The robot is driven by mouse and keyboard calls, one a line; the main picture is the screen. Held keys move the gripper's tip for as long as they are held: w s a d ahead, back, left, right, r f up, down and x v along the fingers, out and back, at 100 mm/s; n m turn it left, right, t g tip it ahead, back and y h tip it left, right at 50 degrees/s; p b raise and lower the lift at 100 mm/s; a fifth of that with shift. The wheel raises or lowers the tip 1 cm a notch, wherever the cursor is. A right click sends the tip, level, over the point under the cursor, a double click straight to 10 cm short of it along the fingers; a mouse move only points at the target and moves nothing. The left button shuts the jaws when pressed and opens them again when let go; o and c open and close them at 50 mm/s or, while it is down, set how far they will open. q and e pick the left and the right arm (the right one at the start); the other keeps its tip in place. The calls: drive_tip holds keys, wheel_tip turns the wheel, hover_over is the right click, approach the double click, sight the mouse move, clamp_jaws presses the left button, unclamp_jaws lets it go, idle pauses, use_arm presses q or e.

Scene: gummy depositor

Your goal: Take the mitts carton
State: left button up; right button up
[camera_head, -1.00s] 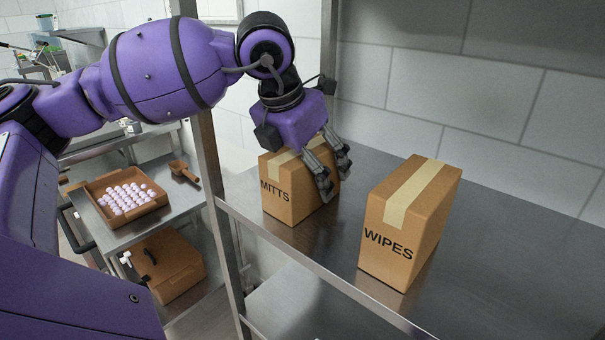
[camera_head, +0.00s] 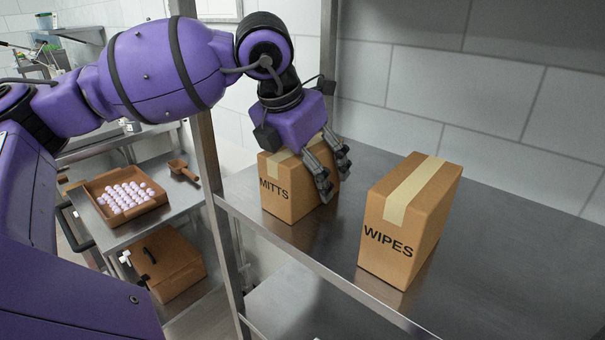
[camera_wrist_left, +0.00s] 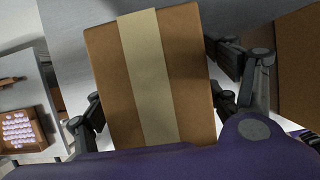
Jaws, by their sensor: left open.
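The mitts carton (camera_head: 285,197), a brown box lettered MITTS with a pale tape strip, stands upright on the metal shelf. My left gripper (camera_head: 326,178) is over it, fingers pointing down, with visible fingers along its right side. In the left wrist view the carton (camera_wrist_left: 190,75) lies between the open fingers (camera_wrist_left: 160,105), one finger at each side; I cannot tell whether they touch it. The gripper's far side is hidden in the head view. My right gripper is not in view.
The wipes carton (camera_head: 399,240) stands on the shelf (camera_head: 490,270) to the right, with a gap between. A shelf post (camera_head: 212,190) rises at the left. Beyond it, a tray (camera_head: 107,217) of pale balls and a scoop (camera_head: 180,171) sit on a lower table.

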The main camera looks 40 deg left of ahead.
use_arm(q)
drive_tip(key=c, duration=1.5)
drive_tip(key=shift+r, duration=0.1)
